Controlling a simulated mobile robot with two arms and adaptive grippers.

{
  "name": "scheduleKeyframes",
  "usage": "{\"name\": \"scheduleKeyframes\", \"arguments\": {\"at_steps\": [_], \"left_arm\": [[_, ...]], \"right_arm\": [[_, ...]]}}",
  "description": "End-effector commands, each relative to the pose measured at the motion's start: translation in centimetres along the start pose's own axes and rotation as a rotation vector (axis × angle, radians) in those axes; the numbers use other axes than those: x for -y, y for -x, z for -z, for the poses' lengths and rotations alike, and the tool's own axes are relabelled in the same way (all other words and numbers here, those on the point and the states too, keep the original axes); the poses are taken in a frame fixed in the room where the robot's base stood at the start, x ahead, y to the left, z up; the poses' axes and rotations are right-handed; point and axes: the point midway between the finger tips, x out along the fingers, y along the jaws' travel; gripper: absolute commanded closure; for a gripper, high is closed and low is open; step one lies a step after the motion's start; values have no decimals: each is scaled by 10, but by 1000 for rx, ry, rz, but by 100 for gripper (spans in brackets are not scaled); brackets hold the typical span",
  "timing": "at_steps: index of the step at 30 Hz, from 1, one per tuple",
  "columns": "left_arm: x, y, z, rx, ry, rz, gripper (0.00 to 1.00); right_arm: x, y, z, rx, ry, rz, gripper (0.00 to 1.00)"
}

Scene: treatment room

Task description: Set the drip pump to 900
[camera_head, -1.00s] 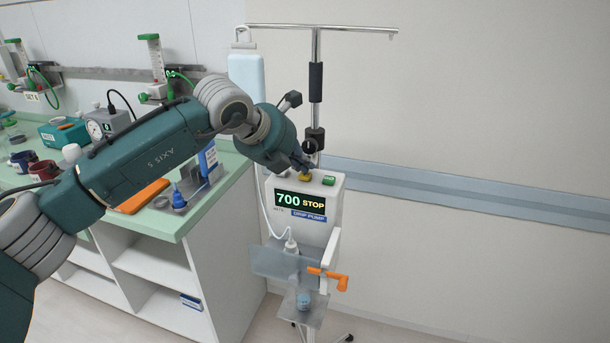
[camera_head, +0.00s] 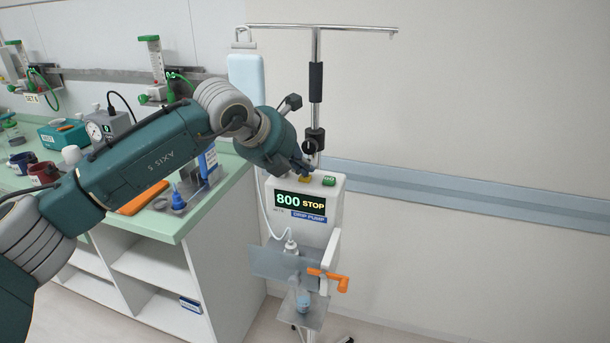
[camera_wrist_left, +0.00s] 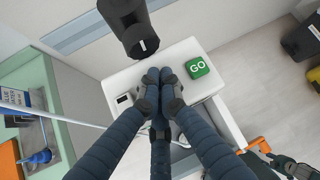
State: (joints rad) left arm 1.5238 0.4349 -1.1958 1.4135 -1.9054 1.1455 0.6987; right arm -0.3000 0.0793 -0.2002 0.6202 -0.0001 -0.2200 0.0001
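The drip pump (camera_head: 335,215) stands on a pole, and its display (camera_head: 300,203) reads 800 STOP. A yellow button (camera_head: 305,179) and a green GO button (camera_head: 329,181) sit on its top; GO also shows in the left wrist view (camera_wrist_left: 197,67). My left gripper (camera_head: 306,170) is just above the yellow button. In the left wrist view its fingertips (camera_wrist_left: 158,77) are together, pointing down at the pump top, and hide the yellow button. I cannot tell whether they touch it.
The pole (camera_head: 316,110) rises right behind the pump top. An orange lever (camera_head: 328,279) sticks out on the pump's lower front. A green counter (camera_head: 160,222) with bottles and devices is on the left. The wall side on the right is free.

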Motion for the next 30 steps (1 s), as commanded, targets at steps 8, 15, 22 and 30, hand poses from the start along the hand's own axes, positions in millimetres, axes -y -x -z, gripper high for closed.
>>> {"name": "scheduleKeyframes", "arguments": {"at_steps": [8, 15, 22, 30], "left_arm": [[3, 6, -6, -2, 0, 0, 100], [5, 11, -11, -2, 0, 0, 100], [5, 12, -11, -1, 0, 0, 100], [10, 25, -24, 1, 0, 0, 100]], "right_arm": [[0, 3, 0, 0, 0, 0, 60], [0, 5, 0, 0, 0, 0, 60], [0, 5, 0, 0, 0, 0, 60], [0, 14, 1, 0, 0, 0, 60]]}}
